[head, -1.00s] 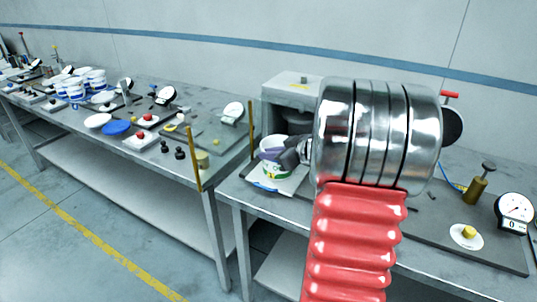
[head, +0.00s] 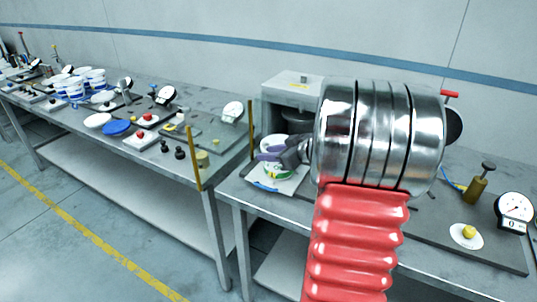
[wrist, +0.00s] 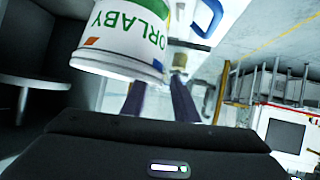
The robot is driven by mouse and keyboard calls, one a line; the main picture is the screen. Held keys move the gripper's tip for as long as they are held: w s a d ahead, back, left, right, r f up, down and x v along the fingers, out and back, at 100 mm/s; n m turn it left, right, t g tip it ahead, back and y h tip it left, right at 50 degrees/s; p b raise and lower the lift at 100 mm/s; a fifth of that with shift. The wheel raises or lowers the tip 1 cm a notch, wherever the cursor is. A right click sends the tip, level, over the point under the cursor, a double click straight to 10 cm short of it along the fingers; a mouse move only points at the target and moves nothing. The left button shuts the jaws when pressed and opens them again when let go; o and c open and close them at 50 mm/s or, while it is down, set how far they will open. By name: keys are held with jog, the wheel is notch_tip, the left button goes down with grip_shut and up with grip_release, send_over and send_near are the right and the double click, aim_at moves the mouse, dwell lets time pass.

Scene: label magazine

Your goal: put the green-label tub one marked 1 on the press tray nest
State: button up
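A white tub with a green label (head: 277,173) stands upright at the white press tray (head: 291,187) in front of the grey press. It fills the upper left of the wrist view (wrist: 125,38), its lettering turned over and a white rim at its lower edge. No number can be read on it. My gripper (head: 266,152) is at the tub's upper part in the head view, its purple fingers partly covering it. In the wrist view the two fingers (wrist: 158,98) show a gap between them, with the tub overlapping the left one. The nest under the tub is hidden.
The grey press (head: 285,95) stands close behind the tub. A yellow post (head: 193,160) marks the corner of the left bench, which holds several blue-and-white tubs (head: 75,87). A dial gauge (head: 515,208) and a brass weight (head: 477,188) stand at the right.

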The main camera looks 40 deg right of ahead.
jog(key=v, duration=1.1)
jog(key=shift+s, duration=0.25)
jog(key=shift+r, duration=0.1)
jog(key=w+a+r+m+h, duration=0.3)
jog(key=w+a+r+h, duration=0.45)
jog(key=r, duration=0.35)
jog(key=s+a+f+g+y, duration=0.2)
jog(key=s+a+f, duration=0.2)
jog(key=a, duration=0.5)
jog(key=s+a+f+g+y, duration=0.2)
jog(key=s+a+f, duration=0.2)
jog(key=s+a, duration=0.4)
jog(key=s+a+f+g+y, duration=0.2)
jog(key=s+a+f, duration=0.2)
jog(key=a, duration=0.8)
jog(key=s, duration=0.2)
jog(key=shift+s+a+f+n+g, duration=0.2)
jog(key=shift+s+f+n+g, duration=0.1)
jog(key=shift+s+g, duration=0.1)
jog(key=shift+w, duration=0.1)
